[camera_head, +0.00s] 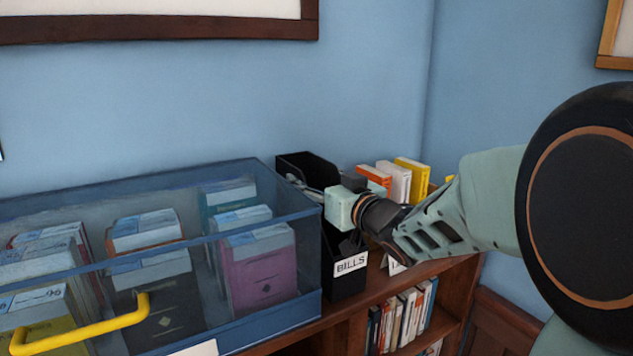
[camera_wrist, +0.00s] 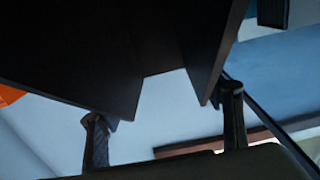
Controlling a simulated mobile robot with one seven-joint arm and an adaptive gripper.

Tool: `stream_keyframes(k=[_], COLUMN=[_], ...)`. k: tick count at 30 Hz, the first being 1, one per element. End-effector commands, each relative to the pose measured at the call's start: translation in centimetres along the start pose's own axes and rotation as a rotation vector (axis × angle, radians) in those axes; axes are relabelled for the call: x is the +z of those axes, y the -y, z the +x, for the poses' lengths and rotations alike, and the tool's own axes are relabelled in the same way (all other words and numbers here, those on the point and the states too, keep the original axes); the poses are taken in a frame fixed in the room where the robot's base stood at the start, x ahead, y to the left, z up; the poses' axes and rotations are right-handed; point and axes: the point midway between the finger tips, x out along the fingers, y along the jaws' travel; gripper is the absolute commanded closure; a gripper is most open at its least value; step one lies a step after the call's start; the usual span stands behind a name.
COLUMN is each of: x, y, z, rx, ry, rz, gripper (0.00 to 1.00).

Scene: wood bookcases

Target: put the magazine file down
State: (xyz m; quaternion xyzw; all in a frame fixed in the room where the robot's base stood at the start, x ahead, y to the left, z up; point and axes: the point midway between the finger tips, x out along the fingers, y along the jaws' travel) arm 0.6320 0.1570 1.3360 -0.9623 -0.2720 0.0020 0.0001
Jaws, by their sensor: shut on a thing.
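The black magazine file (camera_head: 346,284), with a white "BILLS" label on its front, is on or just above the top of the wood bookcase, right beside the glass case. I cannot tell whether its base touches the wood. Its tall back part rises behind my gripper (camera_head: 312,188), which is shut on it. My wrist hides part of its middle. In the wrist view the file is a large dark shape (camera_wrist: 90,55) across the top, with the fingers of my gripper (camera_wrist: 165,128) at its lower edge.
A glass case (camera_head: 290,312) with a yellow handle and boxed books inside stands close on the left. Orange, white and yellow books (camera_head: 408,178) stand behind my wrist at the right. A partly hidden white label (camera_head: 394,265) is right of the file. More books (camera_head: 402,318) fill the shelf below.

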Motion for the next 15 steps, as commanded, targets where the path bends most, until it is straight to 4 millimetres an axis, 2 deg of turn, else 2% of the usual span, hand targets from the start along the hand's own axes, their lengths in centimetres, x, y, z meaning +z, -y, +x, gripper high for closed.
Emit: stream_keyframes(k=[11,12,14,15], x=[0.43,0.60,0.48,0.48], y=[-0.03,-0.03,-0.03,-0.03], z=[0.00,-0.01,-0.01,-0.01], rx=[0.000,0.000,0.000,0.000], ry=[-0.005,-0.002,-0.002,-0.002], rz=[-0.002,-0.001,-0.001,-0.001], gripper=[0.90,0.38,0.32,0.32])
